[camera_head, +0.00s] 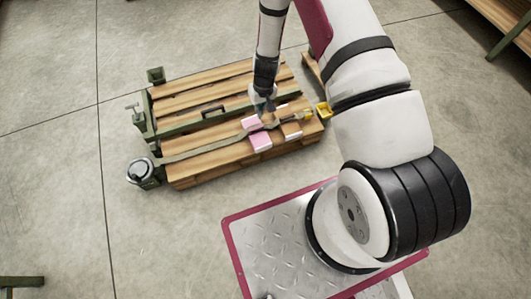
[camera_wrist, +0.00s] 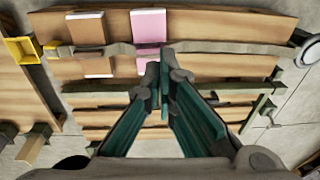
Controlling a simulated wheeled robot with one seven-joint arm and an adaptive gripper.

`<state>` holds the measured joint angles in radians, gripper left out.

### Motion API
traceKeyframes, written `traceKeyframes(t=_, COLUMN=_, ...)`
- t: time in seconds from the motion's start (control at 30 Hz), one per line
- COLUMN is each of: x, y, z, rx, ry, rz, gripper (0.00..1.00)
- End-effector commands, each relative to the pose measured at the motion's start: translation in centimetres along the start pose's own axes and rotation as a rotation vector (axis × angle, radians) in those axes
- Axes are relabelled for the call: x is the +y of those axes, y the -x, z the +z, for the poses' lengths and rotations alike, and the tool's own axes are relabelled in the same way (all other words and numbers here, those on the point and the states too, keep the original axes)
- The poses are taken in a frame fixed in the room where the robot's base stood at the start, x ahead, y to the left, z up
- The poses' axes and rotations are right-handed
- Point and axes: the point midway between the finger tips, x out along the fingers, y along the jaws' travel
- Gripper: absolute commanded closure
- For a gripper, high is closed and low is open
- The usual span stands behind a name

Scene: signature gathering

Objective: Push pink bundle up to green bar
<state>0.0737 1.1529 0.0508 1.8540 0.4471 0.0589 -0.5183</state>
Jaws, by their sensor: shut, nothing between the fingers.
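The pink bundle (camera_head: 260,141) lies on the slatted wooden bench, with a grey-brown strap (camera_head: 205,149) crossing over its middle. It also shows in the wrist view (camera_wrist: 148,24). The dark green bar (camera_head: 180,127) runs across the bench on the far side of the strap, apparently with a gap to the bundle. My gripper (camera_head: 268,110) points down by the bundle's bar-side end, which it partly hides. In the wrist view my gripper (camera_wrist: 166,65) has its fingertips together and empty, over or beside that end; contact cannot be told.
A brown bundle (camera_head: 291,129) lies right of the pink one, under the same strap. A yellow bracket (camera_head: 323,110) is at the bench's right end, and a round grey winder (camera_head: 140,171) at the left.

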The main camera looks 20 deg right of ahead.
Motion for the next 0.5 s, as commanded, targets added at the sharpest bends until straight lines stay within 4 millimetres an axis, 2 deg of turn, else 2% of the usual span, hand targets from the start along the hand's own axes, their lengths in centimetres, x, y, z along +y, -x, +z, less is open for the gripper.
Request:
traceKeyframes(t=0.03, x=0.4, y=-4.2, z=1.6, rx=-0.024, ry=-0.007, rz=0.007, gripper=1.00)
traceKeyframes(t=0.1, x=0.9, y=-8.1, z=3.2, rx=-0.039, ry=-0.010, rz=0.021, gripper=1.00)
traceKeyframes(t=0.2, x=1.5, y=-12.8, z=5.6, rx=-0.060, ry=-0.014, rz=0.038, gripper=1.00)
traceKeyframes(t=0.33, x=2.0, y=-16.6, z=7.9, rx=-0.077, ry=-0.017, rz=0.056, gripper=1.00)
traceKeyframes(t=0.5, x=2.3, y=-18.6, z=9.2, rx=-0.086, ry=-0.018, rz=0.066, gripper=1.00)
